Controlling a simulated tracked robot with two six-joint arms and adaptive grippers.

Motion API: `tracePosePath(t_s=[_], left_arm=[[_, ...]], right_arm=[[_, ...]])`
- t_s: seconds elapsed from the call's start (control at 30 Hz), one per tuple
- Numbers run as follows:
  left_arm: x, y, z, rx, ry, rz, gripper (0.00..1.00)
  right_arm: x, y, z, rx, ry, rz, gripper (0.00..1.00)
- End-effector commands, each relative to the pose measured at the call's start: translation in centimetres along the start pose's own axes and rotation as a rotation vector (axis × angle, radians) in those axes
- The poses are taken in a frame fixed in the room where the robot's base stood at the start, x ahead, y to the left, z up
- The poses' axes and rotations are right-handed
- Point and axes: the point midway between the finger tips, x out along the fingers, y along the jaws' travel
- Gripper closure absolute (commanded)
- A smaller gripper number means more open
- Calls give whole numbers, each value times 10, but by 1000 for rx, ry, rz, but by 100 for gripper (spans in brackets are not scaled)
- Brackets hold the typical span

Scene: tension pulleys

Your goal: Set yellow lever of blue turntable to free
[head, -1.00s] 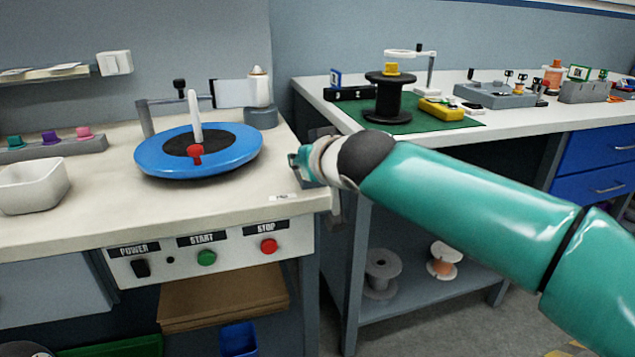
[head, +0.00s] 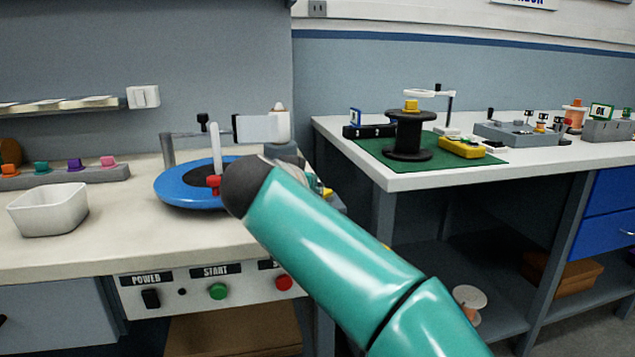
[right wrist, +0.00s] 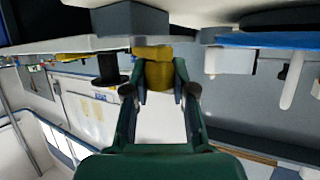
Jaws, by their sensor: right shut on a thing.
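The blue turntable (head: 180,188) lies on the left bench with a white post and a red knob on it; my right arm covers its right side. In the right wrist view its blue edge (right wrist: 262,42) shows at the upper right. The yellow lever (right wrist: 153,53) shows in the right wrist view beside a grey block, under the bench level of that tilted picture. My right gripper (right wrist: 160,76) is shut on the yellow lever, one finger on each side. In the head view my right arm mostly hides this gripper and the lever. My left gripper is not in view.
A white bin (head: 48,212) stands left of the turntable. A control panel (head: 205,290) with power, start and stop is on the bench front. A second bench (head: 450,170) at the right holds a black spool (head: 409,135) on a green mat. A gap separates the benches.

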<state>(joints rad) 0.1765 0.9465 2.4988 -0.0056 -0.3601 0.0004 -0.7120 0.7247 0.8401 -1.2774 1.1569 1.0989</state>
Motion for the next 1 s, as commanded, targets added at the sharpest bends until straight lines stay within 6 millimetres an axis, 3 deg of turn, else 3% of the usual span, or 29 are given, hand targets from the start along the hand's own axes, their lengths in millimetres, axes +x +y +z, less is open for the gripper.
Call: tracePosePath(t_s=[0.03, 0.2, 0.73, 0.77, 0.8, 0.9, 1.0], left_arm=[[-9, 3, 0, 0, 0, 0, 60], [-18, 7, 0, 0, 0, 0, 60], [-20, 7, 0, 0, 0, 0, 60], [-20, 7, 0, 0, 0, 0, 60], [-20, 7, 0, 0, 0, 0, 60], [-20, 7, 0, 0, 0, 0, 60], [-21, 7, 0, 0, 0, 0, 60]], right_arm=[[-2, -7, 0, 3, -9, 16, 100], [0, -10, 1, 27, -8, 69, 100], [1, -13, 4, 38, -5, 93, 100], [1, -13, 4, 38, -5, 93, 73], [1, -13, 4, 38, -5, 93, 67], [1, -12, 4, 38, -5, 94, 50], [2, -11, 3, 39, -5, 97, 48]])
